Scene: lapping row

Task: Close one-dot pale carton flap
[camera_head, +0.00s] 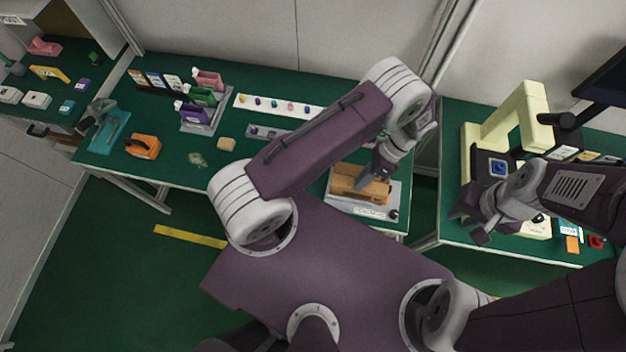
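A tan-orange box-like item (346,182) sits on a light grey plate (340,205) near the right end of the middle green table. It may be the carton; I cannot make out a dot or a flap edge. My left gripper (377,184) points down at the box's right part, at or just over it, and hides some of it. Its fingers are too small and dark to tell open from shut. My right gripper (468,221) is over the front left part of the right table, fingers apart, with nothing seen between them.
A pale yellow machine frame (527,100) stands on the right table, close to my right arm. A white strip (280,106) with small coloured pieces, an orange tool (143,146) and a grey rack of bottles (203,122) are on the middle table. A gap separates the two tables.

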